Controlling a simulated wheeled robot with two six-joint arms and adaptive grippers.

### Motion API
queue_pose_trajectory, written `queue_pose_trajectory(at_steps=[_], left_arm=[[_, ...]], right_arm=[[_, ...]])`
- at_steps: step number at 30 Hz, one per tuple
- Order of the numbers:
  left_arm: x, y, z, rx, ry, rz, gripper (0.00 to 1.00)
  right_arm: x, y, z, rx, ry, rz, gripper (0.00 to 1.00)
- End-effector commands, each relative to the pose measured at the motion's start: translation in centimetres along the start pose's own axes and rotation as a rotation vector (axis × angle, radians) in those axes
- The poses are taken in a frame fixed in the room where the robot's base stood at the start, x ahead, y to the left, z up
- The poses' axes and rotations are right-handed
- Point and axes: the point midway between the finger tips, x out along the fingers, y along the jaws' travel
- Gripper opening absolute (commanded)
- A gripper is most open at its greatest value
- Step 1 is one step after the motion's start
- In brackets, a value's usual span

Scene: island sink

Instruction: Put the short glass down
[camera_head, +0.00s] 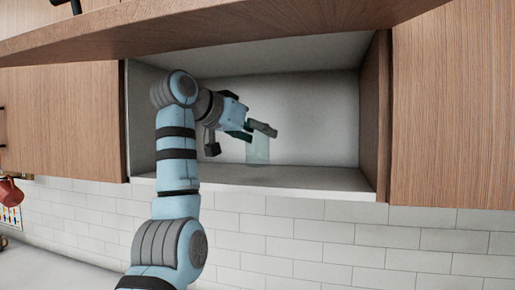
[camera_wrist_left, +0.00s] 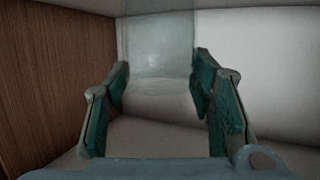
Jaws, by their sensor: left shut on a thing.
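The short glass (camera_head: 258,150) is clear with a faint blue-green tint and looks upright inside the open wall cabinet. My left gripper (camera_head: 254,131) is shut on the glass near its upper part. In the head view the glass's base appears close to the cabinet floor (camera_head: 290,178), but I cannot tell whether it touches. In the left wrist view the glass (camera_wrist_left: 160,50) lies between the two green-padded fingers of my left gripper (camera_wrist_left: 160,82). My right gripper is not in view.
The cabinet's right side wall (camera_head: 375,120) stands right of the glass, with free shelf between them. The raised wooden door (camera_head: 250,22) hangs above the opening. A red mug (camera_head: 10,191) is at the far left, below the cabinets.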

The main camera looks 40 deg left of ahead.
Motion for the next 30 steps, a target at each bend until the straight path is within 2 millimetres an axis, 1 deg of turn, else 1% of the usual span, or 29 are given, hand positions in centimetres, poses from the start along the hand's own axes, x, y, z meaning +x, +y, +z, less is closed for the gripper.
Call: queue_pose_trajectory(at_steps=[1, 4, 6, 10, 11, 12, 14, 22, 25, 28, 30], left_arm=[[0.5, 0.0, 1.3, 0.0, -0.002, -0.003, 0.17], [1.0, 0.0, 3.0, 0.0, -0.003, -0.002, 0.17], [1.0, 0.0, 3.2, 0.0, -0.001, -0.001, 0.17], [1.0, 0.0, 3.1, 0.0, -0.002, 0.0, 0.17], [1.0, 0.0, 3.1, 0.0, -0.003, 0.0, 0.53], [1.0, 0.0, 3.1, 0.0, -0.003, 0.0, 0.59], [1.0, 0.1, 3.1, 0.0, -0.003, 0.0, 0.69], [1.0, 0.0, 3.0, 0.0, -0.003, 0.0, 0.69], [0.7, 0.0, 3.0, 0.0, -0.001, 0.0, 0.69], [-0.4, 0.0, 3.1, 0.0, 0.0, 0.0, 0.69], [-1.8, 0.0, 3.1, 0.0, 0.002, -0.001, 0.69]], right_arm=[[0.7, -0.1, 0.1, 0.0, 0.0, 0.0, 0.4], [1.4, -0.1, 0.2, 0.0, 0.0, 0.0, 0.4], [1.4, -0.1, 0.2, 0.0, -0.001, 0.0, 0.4], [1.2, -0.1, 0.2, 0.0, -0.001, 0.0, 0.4], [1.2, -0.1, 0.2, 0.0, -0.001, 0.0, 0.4], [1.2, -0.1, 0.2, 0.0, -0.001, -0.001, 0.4], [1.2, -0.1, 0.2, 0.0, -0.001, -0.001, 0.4], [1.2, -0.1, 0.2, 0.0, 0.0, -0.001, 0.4], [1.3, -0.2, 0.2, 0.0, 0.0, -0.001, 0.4], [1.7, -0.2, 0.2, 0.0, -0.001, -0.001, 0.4], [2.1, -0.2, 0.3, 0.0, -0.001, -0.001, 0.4]])
